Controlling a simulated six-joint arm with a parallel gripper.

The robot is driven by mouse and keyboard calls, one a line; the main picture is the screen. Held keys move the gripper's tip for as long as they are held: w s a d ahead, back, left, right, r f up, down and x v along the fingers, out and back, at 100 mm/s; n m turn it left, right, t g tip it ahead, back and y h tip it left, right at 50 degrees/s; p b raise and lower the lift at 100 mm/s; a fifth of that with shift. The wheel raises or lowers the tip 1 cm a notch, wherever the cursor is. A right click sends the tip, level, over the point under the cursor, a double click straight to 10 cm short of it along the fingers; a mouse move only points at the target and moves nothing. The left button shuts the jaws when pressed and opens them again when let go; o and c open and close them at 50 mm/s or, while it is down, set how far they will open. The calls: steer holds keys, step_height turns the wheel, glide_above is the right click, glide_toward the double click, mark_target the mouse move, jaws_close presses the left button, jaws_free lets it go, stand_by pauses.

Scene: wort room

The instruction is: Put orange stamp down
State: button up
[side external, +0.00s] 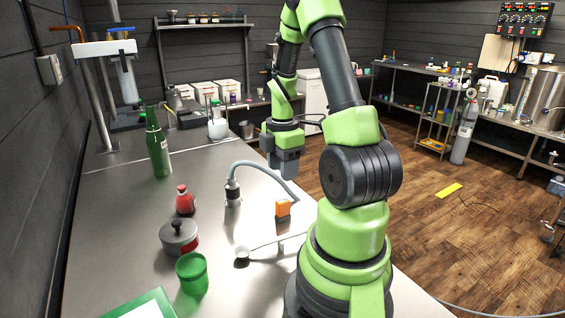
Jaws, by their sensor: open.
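My gripper (286,175) points down in the air above and a little beyond the stamp in the picture. It is open and apart from the stamp. Its fingertips are small and partly hidden behind my own arm, so what lies between them is hard to see.
A grey hose fitting (233,192) stands left of the stamp. Bare table (115,215) lies along the left side.

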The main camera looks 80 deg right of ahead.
steer(key=w+a+r+m+t+h, duration=0.1)
steer(key=w+a+r+m+t, duration=0.4)
steer(key=a+r, duration=0.8)
steer(key=s+a+r+m+t+y, duration=0.1)
steer(key=s+a+r+m, duration=0.1)
steer(key=a+m, duration=0.2)
steer(key=s+a+r+m+t+y, duration=0.1)
steer(key=s+a+r+m+y, duration=0.1)
steer(key=a, duration=0.5)
steer(key=shift+s+a+r+m, duration=0.35)
steer(key=shift+s+r+m, duration=0.4)
steer(key=shift+m, duration=0.25)
